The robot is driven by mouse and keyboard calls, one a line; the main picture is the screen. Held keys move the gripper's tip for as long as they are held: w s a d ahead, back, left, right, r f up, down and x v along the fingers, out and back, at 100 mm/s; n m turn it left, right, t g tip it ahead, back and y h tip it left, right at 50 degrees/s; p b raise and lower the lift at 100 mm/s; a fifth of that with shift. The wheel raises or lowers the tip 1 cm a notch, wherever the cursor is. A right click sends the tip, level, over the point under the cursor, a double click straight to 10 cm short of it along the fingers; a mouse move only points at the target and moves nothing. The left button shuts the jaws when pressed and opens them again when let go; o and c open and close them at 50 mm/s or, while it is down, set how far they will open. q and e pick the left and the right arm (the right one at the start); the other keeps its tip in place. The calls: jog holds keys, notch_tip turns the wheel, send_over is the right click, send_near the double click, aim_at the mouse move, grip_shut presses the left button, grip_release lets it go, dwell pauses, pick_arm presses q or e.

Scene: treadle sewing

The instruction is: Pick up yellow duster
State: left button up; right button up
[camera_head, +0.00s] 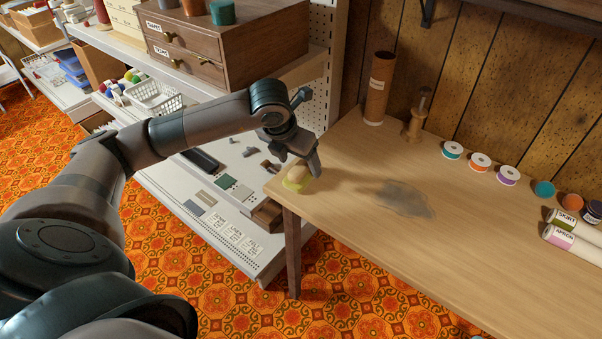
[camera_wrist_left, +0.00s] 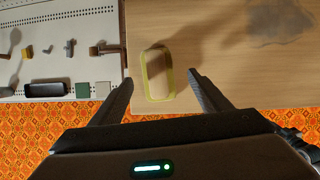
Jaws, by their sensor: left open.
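The yellow duster (camera_head: 296,179) lies at the left corner of the wooden table (camera_head: 400,245). It has a tan, rounded top and a yellow rim or base. In the left wrist view the duster (camera_wrist_left: 157,73) lies on the table near its edge, ahead of and between my two fingers. My left gripper (camera_head: 308,158) is just above the duster in the head view. In the left wrist view my left gripper (camera_wrist_left: 158,88) is open, with a finger to each side of the duster and nothing held. My right gripper is not in view.
A grey smudge (camera_head: 404,198) marks the tabletop to the right. A cardboard tube (camera_head: 377,88), a wooden spindle stand (camera_head: 416,120), thread spools (camera_head: 480,162) and labelled rolls (camera_head: 572,240) stand or lie farther along. A white shelf (camera_head: 215,205) with small tools adjoins the table on the left.

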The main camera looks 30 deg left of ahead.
aim_at(300, 166)
pick_arm(q)
jog(key=shift+a+p+x, duration=0.2)
jog(key=shift+p+x, duration=0.35)
jog(key=shift+x, duration=1.95)
jog(key=c, duration=1.2)
